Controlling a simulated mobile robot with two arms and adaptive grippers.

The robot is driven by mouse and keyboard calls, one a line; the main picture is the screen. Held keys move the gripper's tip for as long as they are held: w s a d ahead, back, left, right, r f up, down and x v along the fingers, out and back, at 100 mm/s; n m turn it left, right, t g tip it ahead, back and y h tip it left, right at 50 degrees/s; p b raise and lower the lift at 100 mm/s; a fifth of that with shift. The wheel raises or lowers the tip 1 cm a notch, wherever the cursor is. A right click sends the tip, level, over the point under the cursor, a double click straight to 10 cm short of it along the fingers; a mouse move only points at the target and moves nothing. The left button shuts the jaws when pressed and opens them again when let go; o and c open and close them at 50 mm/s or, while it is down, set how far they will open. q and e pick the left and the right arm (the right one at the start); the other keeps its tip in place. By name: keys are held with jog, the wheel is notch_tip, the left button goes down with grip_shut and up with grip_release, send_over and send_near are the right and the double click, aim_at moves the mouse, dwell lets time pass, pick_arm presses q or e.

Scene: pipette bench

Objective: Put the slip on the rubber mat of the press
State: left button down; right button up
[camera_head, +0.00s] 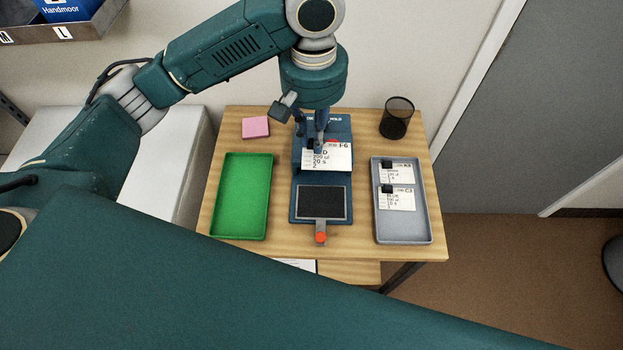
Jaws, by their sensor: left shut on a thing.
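My left gripper (318,143) is shut on a white printed slip (327,158) with a black patch and a red mark on its top edge. It holds the slip at the back part of the blue press (341,128), behind the mat. I cannot tell how far above the press the slip is. The dark rubber mat (320,203) lies bare in a light frame at the front of the press. The press has an orange-tipped lever (320,237) at its front. My right gripper is not in view.
A green tray (244,195) stands left of the press. A grey tray (402,225) with two slips (397,200) stands to the right. A pink note pad (256,127) and a black mesh cup (397,118) are at the back of the wooden table (215,185).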

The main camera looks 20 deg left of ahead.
pick_arm(q)
notch_tip(320, 180, down, 7)
send_over(311, 193)
notch_tip(311, 193, down, 7)
jog(key=shift+p, duration=0.35)
jog(key=shift+f, duration=2.6)
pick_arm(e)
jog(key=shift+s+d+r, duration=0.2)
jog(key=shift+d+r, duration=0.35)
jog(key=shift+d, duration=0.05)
pick_arm(q)
jog(key=shift+f+p, duration=0.1)
jog(key=shift+p, duration=0.2)
jog(key=c, duration=1.7)
grip_release()
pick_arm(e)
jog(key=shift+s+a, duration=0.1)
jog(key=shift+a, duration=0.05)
